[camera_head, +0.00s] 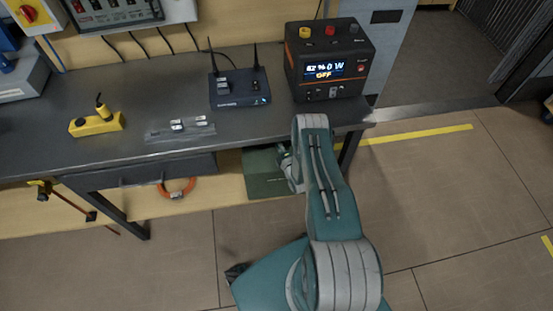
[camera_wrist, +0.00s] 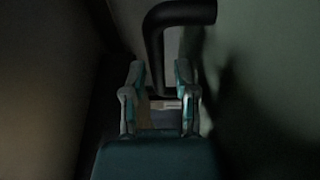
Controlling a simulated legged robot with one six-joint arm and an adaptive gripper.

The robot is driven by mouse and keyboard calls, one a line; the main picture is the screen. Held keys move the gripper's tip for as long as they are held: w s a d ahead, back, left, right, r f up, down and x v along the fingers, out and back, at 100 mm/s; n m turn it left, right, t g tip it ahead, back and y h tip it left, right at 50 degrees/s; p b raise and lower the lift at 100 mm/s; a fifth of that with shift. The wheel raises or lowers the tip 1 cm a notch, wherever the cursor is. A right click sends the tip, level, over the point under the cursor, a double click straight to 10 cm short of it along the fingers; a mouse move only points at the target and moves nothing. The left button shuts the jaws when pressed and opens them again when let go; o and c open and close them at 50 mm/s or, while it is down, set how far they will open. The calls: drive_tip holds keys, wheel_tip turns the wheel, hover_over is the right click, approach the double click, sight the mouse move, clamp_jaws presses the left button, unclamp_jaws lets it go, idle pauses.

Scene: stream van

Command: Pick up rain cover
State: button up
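I cannot say for sure which thing is the rain cover. A dark green box-like thing (camera_head: 265,180) stands under the workbench, partly hidden by my arm. My gripper (camera_wrist: 160,78) is in the dark in the wrist view, its two fingers apart. A thick black bent bar (camera_wrist: 154,48), like a handle, comes down between the fingers, with gaps seeming to show on both sides. A plain dark greenish surface (camera_wrist: 265,85) fills the right of that view. In the head view my arm reaches to the bench's front edge, and its end is hidden.
The workbench (camera_head: 60,150) carries a yellow device (camera_head: 95,124), a clear flat piece with small metal parts (camera_head: 165,133), a router with antennas (camera_head: 240,90) and a power station (camera_head: 330,65). An orange ring (camera_head: 176,193) hangs below. The floor (camera_head: 440,190) at right is clear.

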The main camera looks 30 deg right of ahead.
drive_tip(key=shift+w, duration=0.9)
clamp_jaws()
